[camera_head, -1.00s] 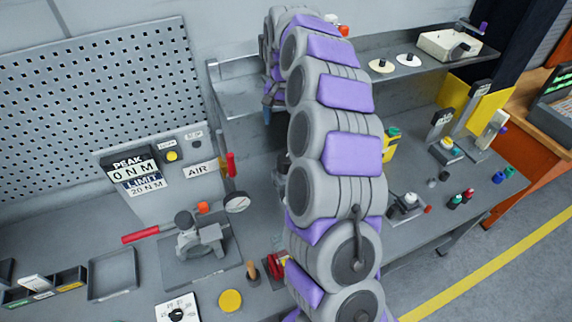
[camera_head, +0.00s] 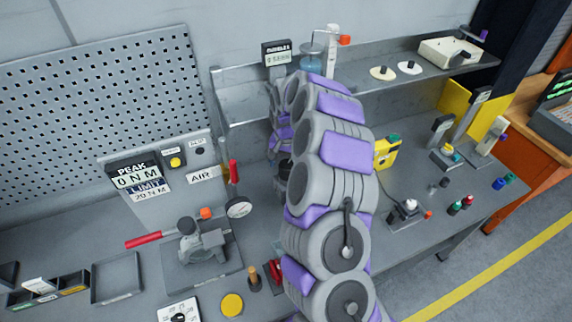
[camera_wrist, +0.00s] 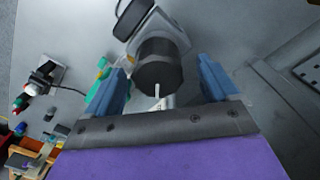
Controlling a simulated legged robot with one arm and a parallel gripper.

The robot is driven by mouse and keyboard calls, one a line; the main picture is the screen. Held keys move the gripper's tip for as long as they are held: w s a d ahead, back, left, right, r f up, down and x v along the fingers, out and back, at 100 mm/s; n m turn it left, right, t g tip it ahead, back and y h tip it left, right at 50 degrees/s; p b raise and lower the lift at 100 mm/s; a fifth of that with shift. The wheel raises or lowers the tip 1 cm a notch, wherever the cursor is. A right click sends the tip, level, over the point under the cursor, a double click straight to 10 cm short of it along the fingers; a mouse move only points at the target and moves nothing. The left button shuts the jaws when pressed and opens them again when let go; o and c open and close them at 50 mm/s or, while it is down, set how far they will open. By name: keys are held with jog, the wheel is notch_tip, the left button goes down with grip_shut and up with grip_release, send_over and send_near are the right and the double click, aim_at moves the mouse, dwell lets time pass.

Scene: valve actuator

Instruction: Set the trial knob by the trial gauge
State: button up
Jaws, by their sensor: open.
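In the wrist view, a black cylindrical knob (camera_wrist: 160,62) with a white pointer line sits on a grey housing (camera_wrist: 172,28). My gripper (camera_wrist: 160,70) is open, with one blue finger on each side of the knob. A gap shows on both sides, so it does not appear gripped. In the head view, my gripper is mostly hidden behind my arm. A round white dial gauge (camera_head: 239,207) stands left of my arm. I cannot tell if it is the trial gauge. Another black knob (camera_head: 179,318) on a white marked plate is at the bottom edge.
A display (camera_head: 277,54) and a white stand (camera_head: 331,50) are on the upper shelf (camera_head: 240,106). A vise-like fixture (camera_head: 202,244) with a red-handled bar is at left. A yellow box (camera_head: 386,151) and small parts stand right of my arm. An empty tray (camera_head: 116,278) is front left.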

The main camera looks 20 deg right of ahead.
jog(key=shift+f, duration=0.75)
jog(key=shift+d+f, duration=0.2)
jog(key=shift+d, duration=0.05)
jog(key=c, duration=1)
jog(key=shift+f+n+b, duration=0.1)
jog(key=shift+n+b, duration=0.75)
jog(key=shift+n, duration=0.35)
jog(key=shift+c, duration=0.2)
jog(key=shift+n+b, duration=0.5)
jog(key=shift+n, duration=1.1)
jog(key=o, duration=1)
jog(key=shift+o, duration=0.2)
